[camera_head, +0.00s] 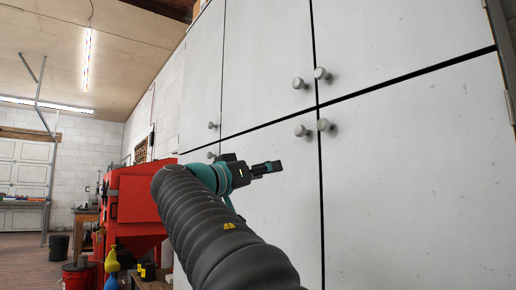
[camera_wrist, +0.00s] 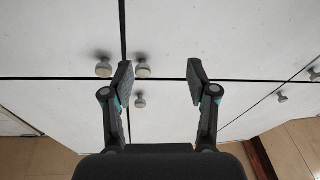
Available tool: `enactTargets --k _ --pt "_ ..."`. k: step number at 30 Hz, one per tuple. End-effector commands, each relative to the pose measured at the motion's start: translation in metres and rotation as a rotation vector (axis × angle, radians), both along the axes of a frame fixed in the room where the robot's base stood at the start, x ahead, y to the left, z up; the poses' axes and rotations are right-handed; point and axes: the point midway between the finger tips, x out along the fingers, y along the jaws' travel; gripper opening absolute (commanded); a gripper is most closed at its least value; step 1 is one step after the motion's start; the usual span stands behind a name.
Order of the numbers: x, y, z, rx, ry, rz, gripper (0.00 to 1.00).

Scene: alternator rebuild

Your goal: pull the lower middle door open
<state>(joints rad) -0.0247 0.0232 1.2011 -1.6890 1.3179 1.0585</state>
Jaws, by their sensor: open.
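The lower middle door (camera_head: 275,215) is a pale grey cabinet panel, flush with its neighbours, and looks shut. Its round metal knob (camera_head: 302,130) is at the door's upper right corner. My gripper (camera_head: 266,168) is in front of this door, left of and below the knob in the head view. In the wrist view, which appears upside down, my gripper (camera_wrist: 160,76) is open and empty. The knob that seems to be the same one (camera_wrist: 143,70) shows between the fingertips, close beside the left finger. Its distance from the fingers is hard to judge.
Neighbouring knobs sit close by: the lower right door's (camera_head: 325,124), the upper middle door's (camera_head: 299,83) and the upper right door's (camera_head: 321,73). A red cabinet (camera_head: 135,195) stands left of my arm. Open floor lies far left.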

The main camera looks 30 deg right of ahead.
Motion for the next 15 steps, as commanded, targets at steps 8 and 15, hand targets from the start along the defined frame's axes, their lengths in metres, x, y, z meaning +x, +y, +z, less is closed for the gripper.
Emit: enactTargets --k 8,15 --pt "-0.003 0.008 0.055 -0.159 -0.212 -0.087 0.58" --pt "-0.004 -0.013 0.068 -0.169 -0.224 -0.094 0.58"
